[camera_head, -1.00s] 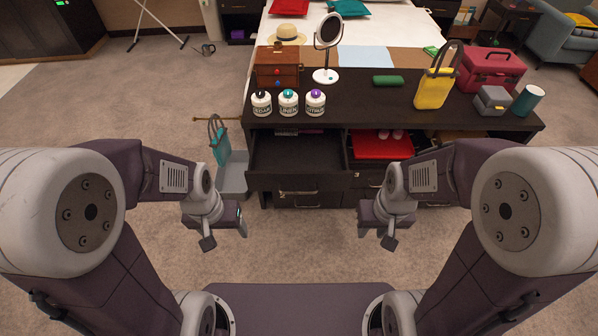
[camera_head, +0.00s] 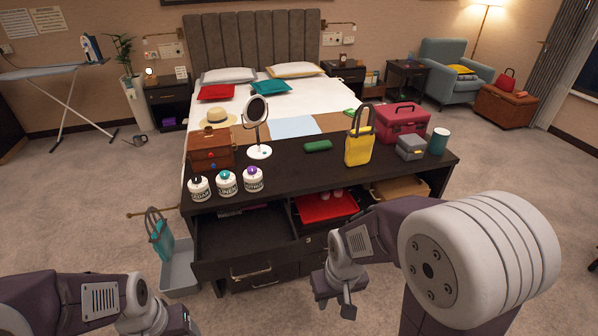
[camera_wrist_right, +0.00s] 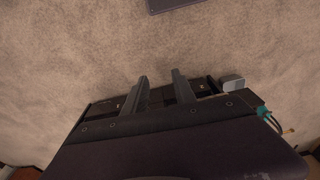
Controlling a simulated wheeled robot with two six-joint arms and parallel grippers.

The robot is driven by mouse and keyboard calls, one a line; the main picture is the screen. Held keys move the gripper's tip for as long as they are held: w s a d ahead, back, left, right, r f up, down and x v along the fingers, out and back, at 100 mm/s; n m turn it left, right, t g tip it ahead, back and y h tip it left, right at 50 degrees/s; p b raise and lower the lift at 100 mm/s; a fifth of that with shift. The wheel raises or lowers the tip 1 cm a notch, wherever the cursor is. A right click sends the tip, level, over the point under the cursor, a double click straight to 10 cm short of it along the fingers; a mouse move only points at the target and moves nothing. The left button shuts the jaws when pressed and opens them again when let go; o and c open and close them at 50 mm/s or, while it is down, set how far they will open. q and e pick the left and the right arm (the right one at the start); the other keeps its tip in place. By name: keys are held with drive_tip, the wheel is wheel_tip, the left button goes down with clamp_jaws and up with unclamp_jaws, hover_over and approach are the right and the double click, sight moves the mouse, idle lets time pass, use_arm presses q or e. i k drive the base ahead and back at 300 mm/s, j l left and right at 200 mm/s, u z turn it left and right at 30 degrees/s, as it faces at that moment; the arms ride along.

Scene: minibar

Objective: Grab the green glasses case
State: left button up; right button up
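The green glasses case (camera_head: 317,146), a small dark green rounded box, lies on the dark bench top (camera_head: 300,176) between the round mirror and the yellow bag. My right gripper (camera_head: 347,305) hangs low in front of the bench, well short of the case and below the top. In the right wrist view its two fingers (camera_wrist_right: 161,88) stand apart with nothing between them. My left gripper (camera_head: 178,326) is at the bottom edge at lower left, partly cut off, and its fingers cannot be made out. Nothing covers the case.
The round mirror (camera_head: 257,127) and yellow bag (camera_head: 359,146) flank the case. Three labelled jars (camera_head: 227,183) and a wooden box (camera_head: 211,152) stand left; a red case (camera_head: 402,122) and grey box (camera_head: 411,147) stand right. An open drawer (camera_head: 245,246) juts out in front.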

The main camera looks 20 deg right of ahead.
sight(324, 145)
drive_tip(key=i+l+u, duration=0.3)
drive_tip(key=l, duration=0.25)
drive_tip(key=l+u, duration=0.3)
drive_tip(key=l, duration=0.25)
drive_tip(key=i+l+u, duration=0.1)
drive_tip(key=l+u, duration=0.2)
drive_tip(key=l, duration=0.3)
drive_tip(key=l+u, duration=0.3)
drive_tip(key=l, duration=0.35)
drive_tip(key=l+u, duration=0.3)
drive_tip(key=l, duration=0.3)
drive_tip(key=k+l+u, duration=0.15)
drive_tip(key=l+u, duration=0.15)
drive_tip(key=l, duration=0.3)
drive_tip(key=k+l+u, duration=0.3)
drive_tip(key=l, duration=0.3)
drive_tip(key=i, duration=0.1)
